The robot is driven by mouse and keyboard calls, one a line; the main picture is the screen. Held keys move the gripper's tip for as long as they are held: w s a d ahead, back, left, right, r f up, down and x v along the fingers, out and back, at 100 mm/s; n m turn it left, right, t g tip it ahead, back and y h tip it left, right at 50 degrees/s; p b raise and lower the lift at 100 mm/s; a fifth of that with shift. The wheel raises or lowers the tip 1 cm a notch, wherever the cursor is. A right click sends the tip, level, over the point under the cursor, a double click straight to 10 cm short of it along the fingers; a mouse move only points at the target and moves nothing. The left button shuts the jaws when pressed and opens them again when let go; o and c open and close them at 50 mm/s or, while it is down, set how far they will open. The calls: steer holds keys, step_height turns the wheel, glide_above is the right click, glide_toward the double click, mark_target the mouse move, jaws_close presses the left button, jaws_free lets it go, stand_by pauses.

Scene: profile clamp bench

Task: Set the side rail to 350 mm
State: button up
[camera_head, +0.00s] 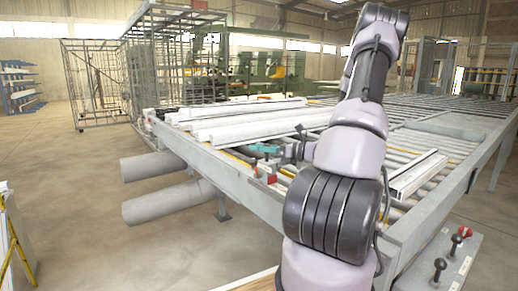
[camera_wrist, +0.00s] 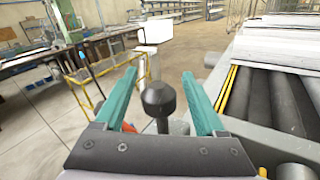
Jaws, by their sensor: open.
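My gripper (camera_head: 266,148) is at the near edge of the roller bench, its teal fingers pointing left in the head view. In the wrist view my gripper (camera_wrist: 158,76) is open, with one finger on each side of a black round-topped knob (camera_wrist: 158,98). The knob stands on a short dark stem; whether a finger touches it cannot be told. A small red part (camera_head: 271,179) sits on the bench edge below the gripper. A yellow strip (camera_wrist: 228,92) runs beside the rollers. I cannot tell which part is the side rail, and no 350 mm mark is readable.
Long white profiles (camera_head: 258,124) lie across the bench behind the gripper. Another profile (camera_head: 414,176) lies on the rollers at right. A grey box with knobs (camera_head: 446,262) stands at lower right. Grey cylinders (camera_head: 160,202) stick out at left. The floor (camera_head: 60,150) at left is mostly clear.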

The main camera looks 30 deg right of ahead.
steer(key=shift+w+a, duration=0.25)
jaws_close()
stand_by(1.4)
